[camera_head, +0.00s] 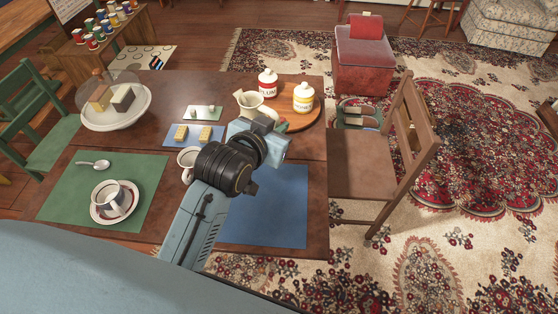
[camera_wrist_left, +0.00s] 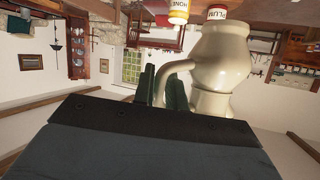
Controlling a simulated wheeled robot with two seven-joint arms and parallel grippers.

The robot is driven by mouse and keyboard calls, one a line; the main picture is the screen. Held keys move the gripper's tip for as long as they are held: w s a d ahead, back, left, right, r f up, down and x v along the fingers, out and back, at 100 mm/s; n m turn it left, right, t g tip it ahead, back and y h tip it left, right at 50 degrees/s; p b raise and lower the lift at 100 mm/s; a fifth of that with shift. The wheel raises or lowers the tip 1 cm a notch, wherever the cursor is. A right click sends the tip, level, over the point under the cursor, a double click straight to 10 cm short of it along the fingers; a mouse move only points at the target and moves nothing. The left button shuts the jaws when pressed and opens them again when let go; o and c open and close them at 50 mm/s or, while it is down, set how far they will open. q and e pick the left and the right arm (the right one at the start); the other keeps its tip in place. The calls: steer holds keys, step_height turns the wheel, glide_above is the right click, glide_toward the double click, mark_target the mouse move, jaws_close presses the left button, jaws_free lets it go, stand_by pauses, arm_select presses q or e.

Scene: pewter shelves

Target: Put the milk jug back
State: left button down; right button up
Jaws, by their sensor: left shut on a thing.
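The cream milk jug (camera_head: 249,103) is at the left edge of the round wooden tray (camera_head: 291,126). I cannot tell whether it rests on the tray or hangs just above it. My left gripper (camera_head: 263,124) is shut on the jug at its near side. In the left wrist view, which is upside down, the jug (camera_wrist_left: 222,58) shows large, with its handle towards the dark green fingers (camera_wrist_left: 163,90). The wrist hides part of the grip in the head view. My right gripper is not in view.
A red-labelled plum jar (camera_head: 268,84) and a yellow-labelled honey jar (camera_head: 303,97) stand on the tray close to the jug.

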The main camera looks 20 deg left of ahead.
arm_select(q)
steer(key=w+d+f+m+h, duration=0.2)
steer(key=w+d+f, duration=0.2)
steer(key=d+f, duration=0.25)
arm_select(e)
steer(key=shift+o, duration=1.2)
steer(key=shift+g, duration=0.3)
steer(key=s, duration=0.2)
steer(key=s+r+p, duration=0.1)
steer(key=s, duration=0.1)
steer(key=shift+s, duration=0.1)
arm_select(q)
steer(key=shift+g, duration=0.4)
steer(key=f+b, duration=0.1)
steer(key=f, duration=0.3)
steer(key=f+b, duration=0.1)
steer(key=f, duration=0.3)
steer(key=w+f+b, duration=0.1)
steer(key=f, duration=0.2)
steer(key=shift+d+f, duration=0.1)
steer(key=shift+f, duration=0.3)
steer(key=shift+s+r, duration=0.1)
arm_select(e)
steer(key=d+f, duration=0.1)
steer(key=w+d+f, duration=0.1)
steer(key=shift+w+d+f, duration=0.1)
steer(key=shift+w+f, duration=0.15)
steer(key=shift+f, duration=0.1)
